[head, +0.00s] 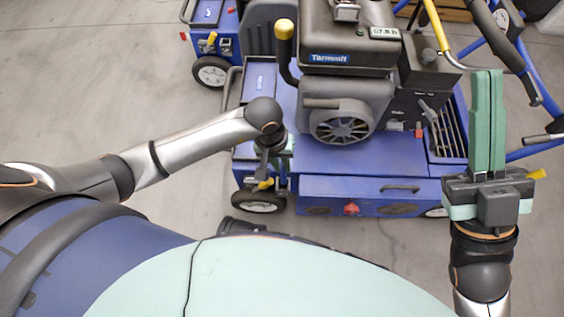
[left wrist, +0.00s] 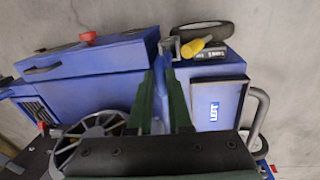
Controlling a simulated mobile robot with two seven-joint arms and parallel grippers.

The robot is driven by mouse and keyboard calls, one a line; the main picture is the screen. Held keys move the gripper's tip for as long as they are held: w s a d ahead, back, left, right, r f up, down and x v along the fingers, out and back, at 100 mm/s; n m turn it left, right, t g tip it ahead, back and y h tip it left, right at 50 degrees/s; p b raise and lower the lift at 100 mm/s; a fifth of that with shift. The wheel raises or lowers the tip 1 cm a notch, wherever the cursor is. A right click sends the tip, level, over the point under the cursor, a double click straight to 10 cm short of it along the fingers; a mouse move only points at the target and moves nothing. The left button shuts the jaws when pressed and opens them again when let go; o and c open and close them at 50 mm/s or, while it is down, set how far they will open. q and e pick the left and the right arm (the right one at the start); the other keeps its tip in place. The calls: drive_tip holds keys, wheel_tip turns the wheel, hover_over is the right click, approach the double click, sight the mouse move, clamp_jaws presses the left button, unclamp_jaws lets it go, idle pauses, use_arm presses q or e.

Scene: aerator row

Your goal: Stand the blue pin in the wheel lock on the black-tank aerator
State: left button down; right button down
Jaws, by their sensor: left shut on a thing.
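The black-tank aerator (head: 410,185) is blue, with a black tank (head: 350,62) on top. My left gripper (head: 268,168) is low at its near left corner, above the small wheel (head: 257,202). In the left wrist view my left gripper (left wrist: 161,88) is shut on a narrow blue piece, the blue pin (left wrist: 158,68), which blends with the blue body behind. A yellow lever (left wrist: 195,46) and a grey bracket (left wrist: 176,47) of the wheel lock sit by the wheel, just beyond the fingertips. The pin's lower end is unclear. My right gripper (head: 488,75) points up, shut and empty.
Another blue aerator (head: 205,15) with a wheel and yellow lever stands behind at the upper left. A blue handle frame (head: 510,45) rises at the right. A red knob (head: 351,208) sticks out of the front panel. The grey floor at left is clear.

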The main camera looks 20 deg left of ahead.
sight(283, 180)
use_arm(q)
drive_tip(key=shift+f, duration=0.15)
idle(0.3)
drive_tip(key=shift+f+b, duration=1.35)
drive_tip(key=shift+b, duration=0.05)
drive_tip(key=shift+f, duration=0.4)
drive_tip(key=shift+f+b, duration=0.85)
drive_tip(key=shift+f, duration=0.1)
drive_tip(key=c, duration=0.8)
unclamp_jaws()
drive_tip(key=shift+o, duration=0.2)
drive_tip(key=shift+s+a, duration=0.1)
